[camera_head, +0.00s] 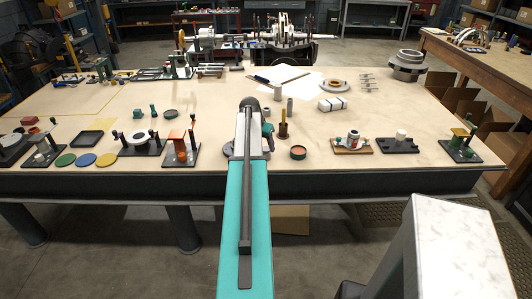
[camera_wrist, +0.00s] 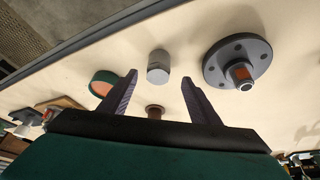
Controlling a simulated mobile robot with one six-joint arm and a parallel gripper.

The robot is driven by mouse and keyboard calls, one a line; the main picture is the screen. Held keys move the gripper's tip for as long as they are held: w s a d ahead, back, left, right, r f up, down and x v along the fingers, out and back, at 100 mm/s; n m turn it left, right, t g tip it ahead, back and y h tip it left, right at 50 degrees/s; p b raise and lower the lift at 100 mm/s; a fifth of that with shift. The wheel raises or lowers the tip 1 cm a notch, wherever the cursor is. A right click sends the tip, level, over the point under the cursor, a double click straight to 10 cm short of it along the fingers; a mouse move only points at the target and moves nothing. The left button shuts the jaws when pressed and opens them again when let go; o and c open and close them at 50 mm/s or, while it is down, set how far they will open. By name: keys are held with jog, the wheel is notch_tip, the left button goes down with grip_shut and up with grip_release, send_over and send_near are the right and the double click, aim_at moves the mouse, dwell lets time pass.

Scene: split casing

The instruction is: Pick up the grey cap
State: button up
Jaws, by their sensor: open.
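In the wrist view, a short grey cylinder (camera_wrist: 158,68), which looks like the grey cap, stands on the pale table top. My gripper (camera_wrist: 159,78) is open and empty, with its two dark fingers on either side of this cylinder in the picture. The cylinder shows just past the fingertips, apart from both. In the head view, my arm covers much of this part of the table, and I cannot make out the fingers or this cylinder there.
A dark flange (camera_wrist: 222,66) stands close by the right finger. A green dish with an orange inside (camera_wrist: 103,80) lies by the left finger. A brown peg (camera_head: 283,130) stands near. Two grey cylinders (camera_head: 289,105) (camera_head: 277,92) stand farther back. Boards with parts line the front edge.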

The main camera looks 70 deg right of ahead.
aim_at(265, 149)
jog(key=shift+f, duration=0.1)
jog(key=shift+p+x, duration=0.9)
jog(key=shift+x, duration=0.35)
jog(key=shift+p+x, duration=0.3)
jog(key=shift+x, duration=0.95)
jog(key=c, duration=1.4)
jog(key=shift+o, duration=0.2)
